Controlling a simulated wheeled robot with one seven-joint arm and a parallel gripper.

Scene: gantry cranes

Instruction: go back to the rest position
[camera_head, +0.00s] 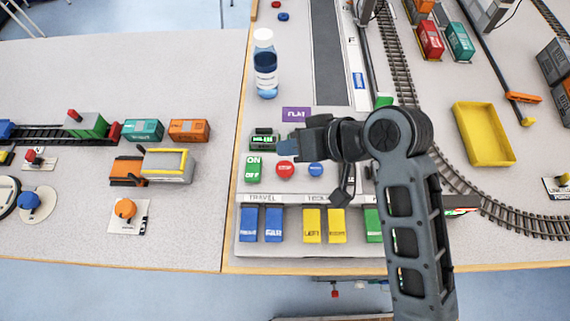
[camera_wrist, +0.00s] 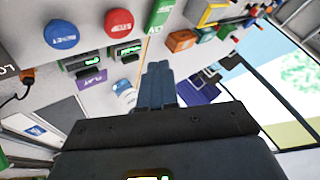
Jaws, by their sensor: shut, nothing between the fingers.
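My gripper (camera_head: 288,147) is shut and empty. In the head view it points left above the control panel (camera_head: 375,245), near the red stop button (camera_head: 285,170) and the green on/off switch (camera_head: 253,169). My arm reaches up from the bottom right and covers part of the panel's right side. In the wrist view the closed fingers (camera_wrist: 158,84) point up the picture, apart from the bottle (camera_wrist: 124,95). The red button (camera_wrist: 119,22) and the blue button (camera_wrist: 62,34) show at the upper left there.
A bottle (camera_head: 265,65) stands behind the panel. A yellow tray (camera_head: 483,134) lies at the right beside curved track. Blue (camera_head: 249,225) and yellow (camera_head: 312,226) keys line the panel's front. The left table holds toy wagons (camera_head: 189,130). Its back area is clear.

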